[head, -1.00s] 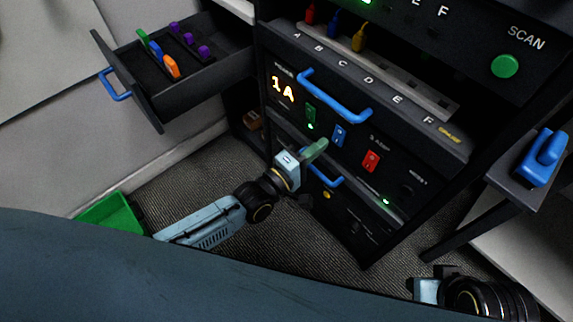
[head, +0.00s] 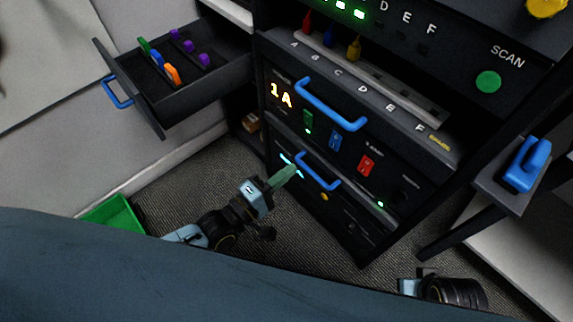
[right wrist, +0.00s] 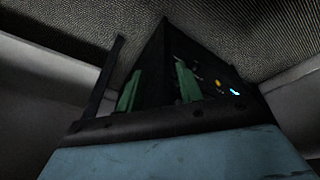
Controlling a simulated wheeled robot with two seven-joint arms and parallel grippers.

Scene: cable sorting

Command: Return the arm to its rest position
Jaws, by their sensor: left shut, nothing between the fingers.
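My left arm comes in low in the head view, and its gripper (head: 284,175) has its green fingers shut with nothing between them. The fingers are in front of the dark rack's lower panel (head: 345,212), close to its blue handle; I cannot tell whether they touch. My right wrist (head: 452,291) shows at the bottom right of the head view, its fingers out of sight there. In the right wrist view the two green fingers of my right gripper (right wrist: 158,86) stand apart with nothing seen between them.
An open drawer (head: 205,85) at left holds orange, blue, green and purple pieces. Red, blue and yellow plugs (head: 354,48) stand in a slotted ledge. A green bin (head: 116,214) is on the floor. A blue object (head: 526,165) sits on a side stand at right. Carpet (head: 190,185) is clear between.

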